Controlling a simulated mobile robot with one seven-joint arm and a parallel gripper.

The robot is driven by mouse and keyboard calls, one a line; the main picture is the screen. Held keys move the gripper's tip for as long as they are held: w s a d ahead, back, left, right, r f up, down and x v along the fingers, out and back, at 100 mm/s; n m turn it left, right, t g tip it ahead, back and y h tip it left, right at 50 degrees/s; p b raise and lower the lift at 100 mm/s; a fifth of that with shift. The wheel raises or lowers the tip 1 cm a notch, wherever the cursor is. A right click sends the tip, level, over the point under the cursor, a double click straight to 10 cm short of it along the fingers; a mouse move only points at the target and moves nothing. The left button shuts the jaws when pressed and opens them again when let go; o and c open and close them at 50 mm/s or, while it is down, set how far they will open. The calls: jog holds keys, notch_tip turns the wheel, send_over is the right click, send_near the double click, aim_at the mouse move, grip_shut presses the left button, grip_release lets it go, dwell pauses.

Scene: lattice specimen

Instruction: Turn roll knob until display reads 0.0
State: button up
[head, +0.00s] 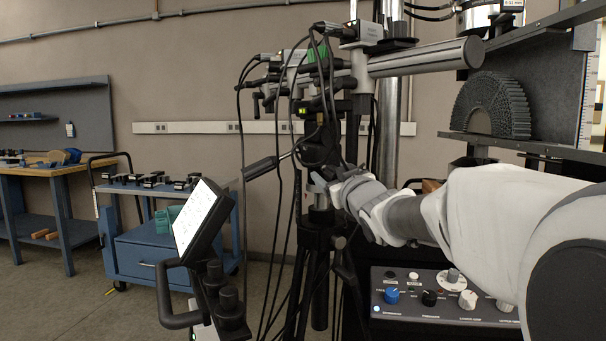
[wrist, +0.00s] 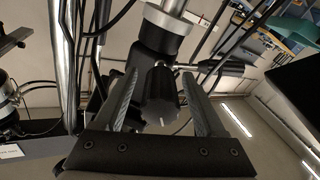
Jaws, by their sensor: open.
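A black ribbed knob (wrist: 160,98) with a white mark on its face sits between my gripper's two fingers in the wrist view. My gripper (wrist: 160,80) is open, with a finger on each side of the knob; I cannot tell if either touches it. In the head view my gripper (head: 319,183) reaches the tripod head (head: 318,148) from the right, and the knob is hidden there. A small lit display (head: 302,112) shows on the tripod head, too small to read. The knob's label does not show.
A tilted tablet (head: 197,214) stands in front at the left. Black cables hang beside the tripod. A control box (head: 440,296) with several knobs is below my arm. A blue cart (head: 160,255) stands behind at the left. A horizontal grey cylinder (head: 425,58) is above.

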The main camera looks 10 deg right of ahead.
jog(key=s+d+f+p, duration=0.1)
jog(key=s+d+p, duration=0.1)
jog(key=s, duration=1.5)
jog(key=shift+d+f+p, duration=0.15)
jog(key=shift+f+p, duration=0.2)
jog(key=shift+p, duration=0.45)
